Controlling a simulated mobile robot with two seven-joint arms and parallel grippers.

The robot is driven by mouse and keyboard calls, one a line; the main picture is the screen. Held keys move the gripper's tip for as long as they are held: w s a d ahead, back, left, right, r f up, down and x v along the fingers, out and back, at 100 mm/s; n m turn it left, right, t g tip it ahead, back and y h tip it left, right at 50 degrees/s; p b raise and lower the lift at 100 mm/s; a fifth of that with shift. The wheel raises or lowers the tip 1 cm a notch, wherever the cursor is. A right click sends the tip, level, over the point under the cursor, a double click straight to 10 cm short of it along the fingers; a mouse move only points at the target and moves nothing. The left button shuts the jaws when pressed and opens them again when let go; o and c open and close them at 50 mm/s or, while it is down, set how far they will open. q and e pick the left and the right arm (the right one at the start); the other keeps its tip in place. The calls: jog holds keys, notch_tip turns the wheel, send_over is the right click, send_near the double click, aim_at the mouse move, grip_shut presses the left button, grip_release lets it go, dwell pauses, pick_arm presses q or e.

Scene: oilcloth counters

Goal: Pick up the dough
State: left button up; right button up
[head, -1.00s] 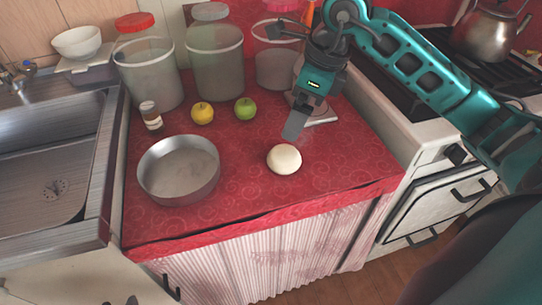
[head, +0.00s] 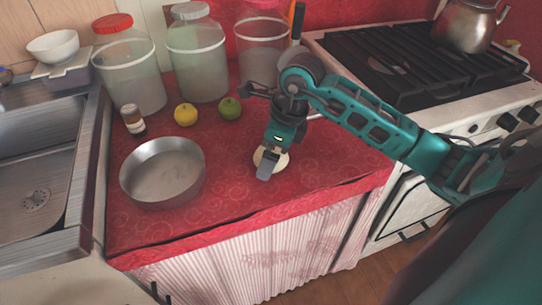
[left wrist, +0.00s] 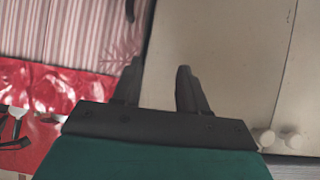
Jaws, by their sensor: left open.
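The dough (head: 282,162) is a pale round lump on the red oilcloth counter, right of the metal pan. My right gripper (head: 266,170) is down at the dough and covers its middle; the pale edges show on both sides of it. The fingers overlap in this view, so I cannot tell whether they are apart or touching the dough. My left gripper (left wrist: 160,66) shows only in the left wrist view. Its two dark fingers are apart with nothing between them, and no dough shows there.
A round metal pan (head: 163,172) stands left of the dough. A yellow fruit (head: 185,115), a green fruit (head: 230,108) and a small brown jar (head: 133,121) are behind. Large tubs line the back. The stove (head: 410,70) is at right, the sink (head: 45,185) at left.

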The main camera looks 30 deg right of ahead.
jog(key=shift+c, duration=1.4)
jog(key=c, duration=0.7)
jog(key=shift+r, duration=0.15)
